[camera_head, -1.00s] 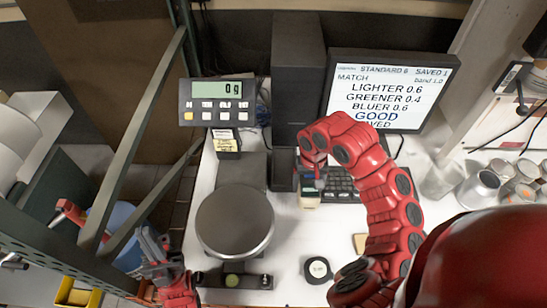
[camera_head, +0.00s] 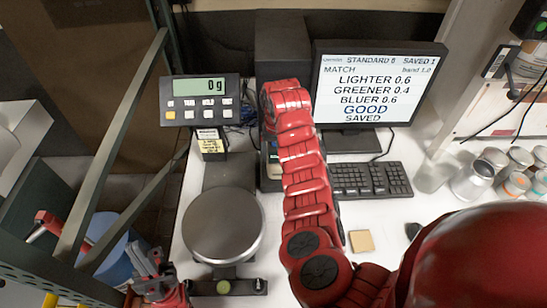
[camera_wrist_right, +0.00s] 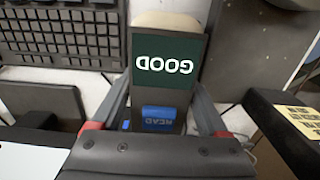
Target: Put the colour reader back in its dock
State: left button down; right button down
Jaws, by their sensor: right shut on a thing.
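My right gripper (camera_wrist_right: 155,125) is shut on the colour reader (camera_wrist_right: 165,85), a dark handheld unit whose screen reads GOOD, upside down in the right wrist view, with a blue READ button below. In the head view only a small part of the reader (camera_head: 273,158) shows, left of my right arm, which hides the gripper. It is between the scale and the keyboard, near the black tower's foot. I cannot make out the dock for certain. My left gripper (camera_head: 148,265) is at the lower left, apart from the reader; its grey fingers look spread and empty.
The scale pan (camera_head: 222,225) and its display (camera_head: 200,101) stand left. A yellow-labelled block (camera_head: 211,145) sits under the display. The black tower (camera_head: 283,45), monitor (camera_head: 365,85) and keyboard (camera_head: 370,179) are behind and right. A tan square (camera_head: 361,241) lies on the white counter; metal cans (camera_head: 472,183) stand right.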

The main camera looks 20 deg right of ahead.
jog(key=shift+w+a+b, duration=0.1)
jog(key=shift+w+b, duration=0.45)
jog(key=shift+w, duration=0.45)
notch_tip(320, 180, down, 3)
jog(key=shift+w+r+p, duration=0.1)
jog(key=shift+p, duration=1.05)
jog(key=shift+f, duration=0.25)
